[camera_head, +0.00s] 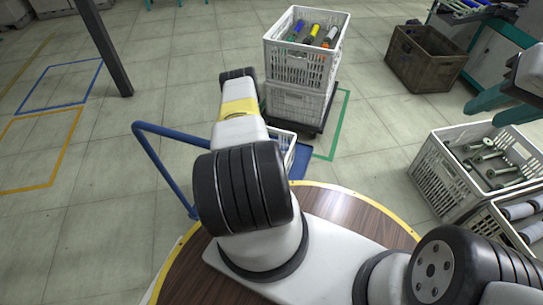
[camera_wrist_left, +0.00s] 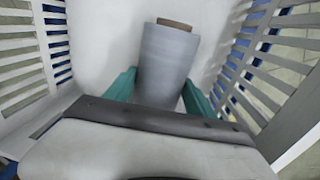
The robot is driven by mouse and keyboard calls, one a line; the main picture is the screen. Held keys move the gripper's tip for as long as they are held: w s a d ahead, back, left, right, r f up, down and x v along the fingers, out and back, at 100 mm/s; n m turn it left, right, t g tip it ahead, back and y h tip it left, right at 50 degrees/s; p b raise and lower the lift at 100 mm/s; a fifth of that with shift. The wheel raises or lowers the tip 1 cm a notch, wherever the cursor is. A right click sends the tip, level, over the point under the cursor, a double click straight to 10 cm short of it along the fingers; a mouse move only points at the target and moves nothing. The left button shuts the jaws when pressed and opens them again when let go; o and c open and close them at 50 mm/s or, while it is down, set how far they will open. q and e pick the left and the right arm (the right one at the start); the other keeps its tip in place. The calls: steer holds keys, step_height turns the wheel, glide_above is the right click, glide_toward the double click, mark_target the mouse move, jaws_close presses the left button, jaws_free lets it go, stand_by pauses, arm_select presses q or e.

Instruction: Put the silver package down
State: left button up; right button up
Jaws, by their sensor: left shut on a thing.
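The silver package (camera_wrist_left: 168,62), a grey wrapped roll with a brown core end, shows in the left wrist view between the teal fingers of my left gripper (camera_wrist_left: 158,92), which is shut on it. It is inside a white slatted crate (camera_wrist_left: 288,68), over the pale bottom; whether it touches the bottom I cannot tell. In the head view my left arm hides the left gripper and the package. My right gripper (camera_head: 484,117) is at the right edge, its teal fingers apart and nothing seen between them.
A white crate (camera_head: 290,146) on a blue cart (camera_head: 301,160) is partly hidden behind my left arm. Stacked white crates (camera_head: 290,70) with coloured bobbins stand beyond. A brown crate (camera_head: 424,62) and a crate of bobbins (camera_head: 437,188) are at right. Floor at left is clear.

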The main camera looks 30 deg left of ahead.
arm_select(q)
steer(key=shift+f, duration=0.4)
steer(key=shift+f, duration=0.1)
steer(key=o, duration=1.7)
